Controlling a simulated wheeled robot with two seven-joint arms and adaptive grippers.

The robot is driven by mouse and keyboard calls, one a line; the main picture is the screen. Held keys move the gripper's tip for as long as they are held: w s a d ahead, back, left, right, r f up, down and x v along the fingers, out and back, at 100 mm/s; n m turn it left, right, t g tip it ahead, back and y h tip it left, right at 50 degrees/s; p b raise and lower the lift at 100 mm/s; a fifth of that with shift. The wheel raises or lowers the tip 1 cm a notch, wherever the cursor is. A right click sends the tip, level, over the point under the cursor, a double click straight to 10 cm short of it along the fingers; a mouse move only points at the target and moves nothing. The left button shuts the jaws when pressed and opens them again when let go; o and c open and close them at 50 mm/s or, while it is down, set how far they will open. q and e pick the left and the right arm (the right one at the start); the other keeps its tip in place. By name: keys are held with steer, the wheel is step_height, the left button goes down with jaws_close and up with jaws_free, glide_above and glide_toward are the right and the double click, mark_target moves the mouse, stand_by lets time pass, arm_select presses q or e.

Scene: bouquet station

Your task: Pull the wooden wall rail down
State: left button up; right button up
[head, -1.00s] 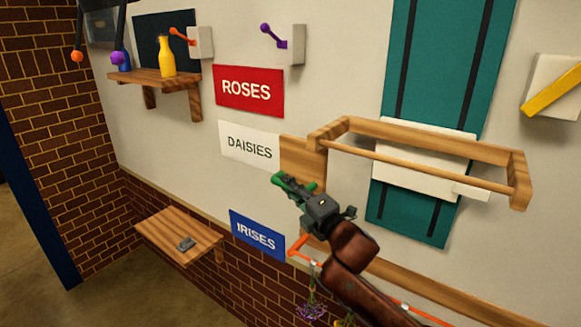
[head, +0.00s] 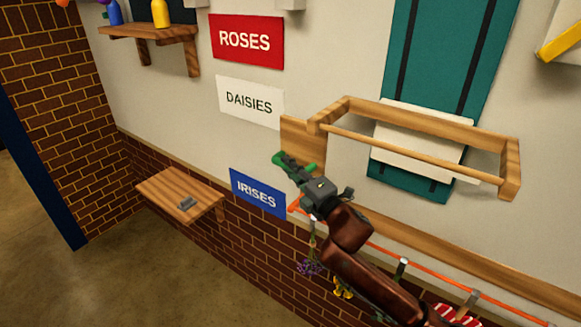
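The wooden wall rail (head: 415,157) is a long bar in a wooden frame standing out from the wall at the right. It crosses in front of a teal panel (head: 418,70) with dark vertical stripes, and a white plate (head: 400,152) sits behind it. A square wooden board (head: 303,140) is at its left end. My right gripper (head: 293,163), with green fingertips, is in front of this board, just below and left of the bar's left end. I cannot tell whether it touches the wood or whether its fingers are closed. My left gripper is out of view.
Signs read ROSES (head: 246,41), DAISIES (head: 250,103) and IRISES (head: 257,194). A low wooden shelf (head: 165,192) with a grey object (head: 187,203) and an upper shelf (head: 150,33) are at the left. Flowers hang below an orange line (head: 385,252). A yellow bar (head: 562,35) is upper right.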

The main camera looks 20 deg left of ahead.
steer(key=o, duration=0.4)
steer(key=r+v, duration=0.1)
steer(key=v, duration=1.1)
steer(key=shift+f, duration=0.5)
